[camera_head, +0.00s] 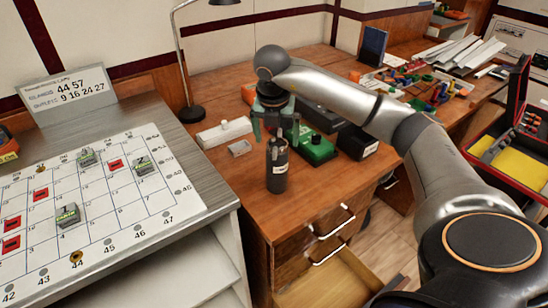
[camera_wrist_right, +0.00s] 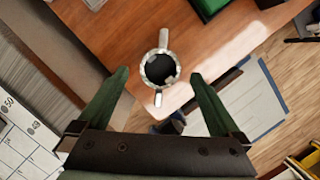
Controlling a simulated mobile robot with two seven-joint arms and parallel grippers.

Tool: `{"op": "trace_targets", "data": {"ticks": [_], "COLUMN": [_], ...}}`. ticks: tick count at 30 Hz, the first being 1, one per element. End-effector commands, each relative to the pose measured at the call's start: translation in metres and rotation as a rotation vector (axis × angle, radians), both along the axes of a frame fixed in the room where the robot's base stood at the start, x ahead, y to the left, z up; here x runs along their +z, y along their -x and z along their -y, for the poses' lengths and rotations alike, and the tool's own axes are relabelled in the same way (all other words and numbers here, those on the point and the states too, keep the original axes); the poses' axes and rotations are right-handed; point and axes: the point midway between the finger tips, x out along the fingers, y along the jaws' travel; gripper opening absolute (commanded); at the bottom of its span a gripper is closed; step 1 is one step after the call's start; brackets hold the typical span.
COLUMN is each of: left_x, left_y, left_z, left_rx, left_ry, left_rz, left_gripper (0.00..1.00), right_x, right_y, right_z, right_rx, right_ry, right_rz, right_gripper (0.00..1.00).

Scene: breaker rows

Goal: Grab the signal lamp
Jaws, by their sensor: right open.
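What I take to be the signal lamp is a dark upright cylinder (camera_head: 277,172) near the front edge of the wooden desk. In the right wrist view it shows from above as a dark round top with a pale metal rim (camera_wrist_right: 160,68) and pale pieces on two sides. My right gripper (camera_head: 276,130) points down above it, with its green fingers apart. In the right wrist view the cylinder lies between the open fingertips (camera_wrist_right: 160,76), and no contact shows. My left gripper is not in view.
A green box (camera_head: 316,150) and a dark box (camera_head: 358,142) stand right of the cylinder. A white box (camera_head: 224,132) and small grey block (camera_head: 240,148) lie left. A metal board with a numbered grid (camera_head: 110,205) fills the left. An open drawer (camera_head: 330,285) sticks out below.

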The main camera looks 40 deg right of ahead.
Motion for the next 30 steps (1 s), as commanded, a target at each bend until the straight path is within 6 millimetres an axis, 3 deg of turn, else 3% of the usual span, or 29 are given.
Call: {"op": "trace_targets", "data": {"ticks": [16,26,30], "left_x": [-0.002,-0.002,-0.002], "left_y": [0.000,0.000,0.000], "left_z": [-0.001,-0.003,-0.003], "left_rx": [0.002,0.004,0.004], "left_ry": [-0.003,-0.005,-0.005], "left_rz": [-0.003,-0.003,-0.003], "left_gripper": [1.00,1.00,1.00], "right_x": [-0.062,-0.069,-0.069], "right_y": [-0.009,-0.011,-0.011], "right_z": [0.016,0.017,0.017], "right_rx": [0.003,0.004,0.004], "right_ry": [-0.001,-0.001,-0.001], "right_rz": [-0.003,0.001,0.000], "right_gripper": [1.00,1.00,0.84]}}
